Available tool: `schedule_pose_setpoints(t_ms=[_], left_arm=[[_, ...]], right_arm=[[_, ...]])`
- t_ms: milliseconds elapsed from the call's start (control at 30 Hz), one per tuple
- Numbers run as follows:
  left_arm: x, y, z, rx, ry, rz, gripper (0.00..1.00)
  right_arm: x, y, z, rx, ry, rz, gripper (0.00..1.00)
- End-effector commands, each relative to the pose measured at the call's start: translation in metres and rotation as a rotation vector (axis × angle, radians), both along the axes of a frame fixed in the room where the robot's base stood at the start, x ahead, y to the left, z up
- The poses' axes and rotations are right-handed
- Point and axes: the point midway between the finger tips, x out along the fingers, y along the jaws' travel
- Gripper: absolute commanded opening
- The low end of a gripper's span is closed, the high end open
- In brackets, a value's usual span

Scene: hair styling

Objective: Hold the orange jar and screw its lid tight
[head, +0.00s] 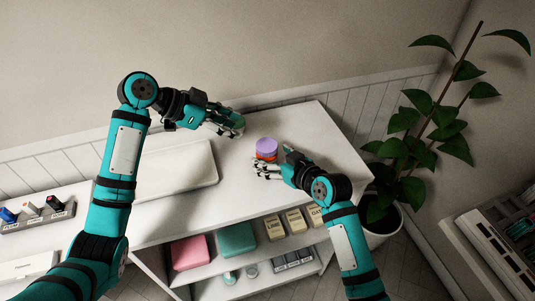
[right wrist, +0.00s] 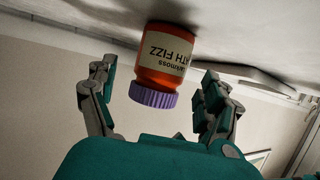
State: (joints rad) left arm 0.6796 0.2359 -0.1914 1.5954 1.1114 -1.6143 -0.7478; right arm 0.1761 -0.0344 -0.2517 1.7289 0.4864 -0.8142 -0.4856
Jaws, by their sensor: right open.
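The orange jar (head: 266,156) stands on the white table top, with a purple lid (head: 266,144) on it. In the right wrist view, which is upside down, the orange jar (right wrist: 167,57) has a cream label with dark print, and its purple ribbed lid (right wrist: 153,95) points down. My right gripper (head: 262,169) is open at the near side of the jar. In the right wrist view its fingers (right wrist: 158,100) lie to either side of the jar, with gaps. My left gripper (head: 237,125) is above the table, left of and beyond the jar; its finger opening is too small to make out.
A pale flat tray or board (head: 178,167) lies on the table left of the jar. Shelves below hold a pink box (head: 189,252), a teal box (head: 237,240) and several cream boxes. A potted plant (head: 385,222) stands right of the table. The table's far right corner is clear.

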Motion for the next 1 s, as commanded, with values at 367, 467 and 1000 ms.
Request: schedule_pose_setpoints(t_ms=[367, 467, 1000], left_arm=[[0.000, 0.000, 0.000, 0.000, 0.000, 0.000, 0.38], [0.000, 0.000, 0.000, 0.000, 0.000, 0.000, 0.38], [0.000, 0.000, 0.000, 0.000, 0.000, 0.000, 0.38]], right_arm=[[0.023, 0.017, -0.012, 0.001, 0.001, 0.000, 0.83], [0.023, 0.017, -0.012, 0.000, 0.000, -0.001, 0.83], [0.023, 0.016, -0.012, 0.000, 0.000, -0.001, 0.30]])
